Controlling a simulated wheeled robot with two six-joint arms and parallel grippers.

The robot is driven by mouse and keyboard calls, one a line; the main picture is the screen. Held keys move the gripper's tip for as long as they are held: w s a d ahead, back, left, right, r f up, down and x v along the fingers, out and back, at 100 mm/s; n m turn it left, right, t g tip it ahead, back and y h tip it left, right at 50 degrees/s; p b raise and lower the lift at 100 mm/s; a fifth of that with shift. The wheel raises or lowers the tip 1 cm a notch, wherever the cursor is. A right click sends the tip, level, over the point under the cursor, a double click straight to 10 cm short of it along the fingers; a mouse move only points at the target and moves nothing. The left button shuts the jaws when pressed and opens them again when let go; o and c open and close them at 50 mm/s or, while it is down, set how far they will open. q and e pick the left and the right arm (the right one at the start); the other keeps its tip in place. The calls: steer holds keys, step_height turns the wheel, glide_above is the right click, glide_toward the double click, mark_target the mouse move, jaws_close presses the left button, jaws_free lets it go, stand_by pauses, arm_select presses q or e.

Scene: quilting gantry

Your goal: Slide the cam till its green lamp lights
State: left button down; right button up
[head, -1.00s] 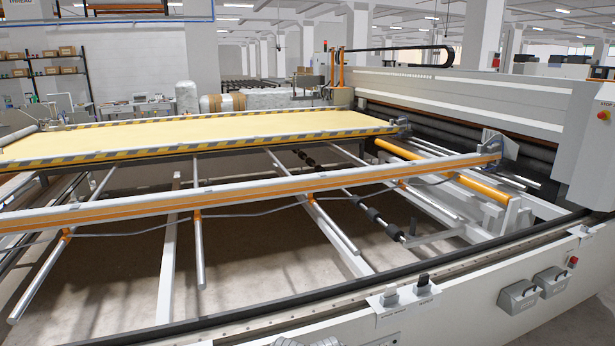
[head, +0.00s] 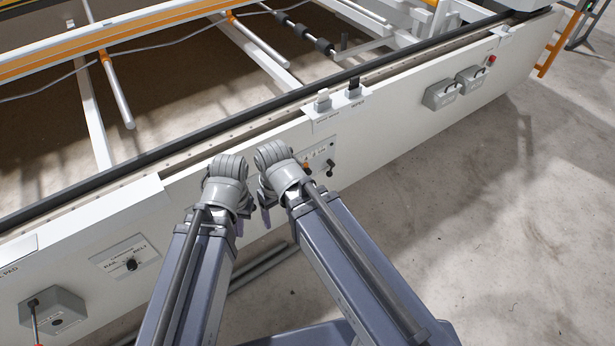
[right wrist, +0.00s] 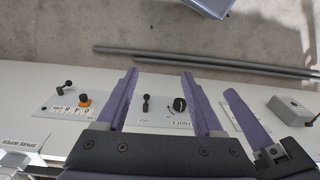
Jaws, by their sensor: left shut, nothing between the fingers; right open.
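A small plate on the white beam carries an orange knob (head: 306,166) and a black knob (head: 330,163). The right wrist view shows the orange knob (right wrist: 84,100) by a numbered scale, with a black lever (right wrist: 68,86) beside it. My right gripper (head: 265,216) is open and empty; its purple fingers (right wrist: 160,95) flank a plate with a black toggle (right wrist: 146,103) and round black knob (right wrist: 179,104). My left gripper (head: 239,227) is shut and empty close beside it, its purple finger (right wrist: 245,116) right of mine.
Two small fittings (head: 323,98) (head: 354,88) stand on the beam's top edge. Two grey handled boxes (head: 440,95) (head: 470,79) sit farther right. A grey box with a lever (head: 52,312) and a RAIL/BELT plate (head: 125,258) are at left. The concrete floor (head: 480,220) is clear at right.

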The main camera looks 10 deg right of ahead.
mark_target(310, 174)
steer(key=w+a+f+n+t+y+b, duration=0.1)
steer(key=w+f+t+y+b, duration=0.25)
steer(key=w+f+b, duration=0.6)
steer(key=w+f+t+y+b, duration=0.2)
steer(key=w+f+y+b, duration=0.35)
steer(key=f+b, duration=0.7)
steer(key=w+d+f+m+t+h+b, duration=0.15)
steer(key=w+d+t+b, duration=0.25)
steer(key=d+b, duration=0.4)
steer(key=w+d+f+m+t+h+b, duration=0.1)
steer(key=w+d+f+t+b, duration=0.25)
steer(key=d+b, duration=0.45)
steer(key=w+d+f+m+t+h+b, duration=0.15)
steer(key=w+d+t+b, duration=0.3)
steer(key=b, duration=0.65)
steer(key=shift+g+y, duration=0.25)
steer(key=shift+y, duration=0.15)
steer(key=shift+f+p+x, duration=0.15)
steer(key=shift+x, duration=1.85)
steer(key=shift+f+p+x, duration=0.15)
steer(key=shift+f+x, duration=0.05)
steer(key=shift+x, duration=1.8)
steer(key=shift+d, duration=0.15)
jaws_close()
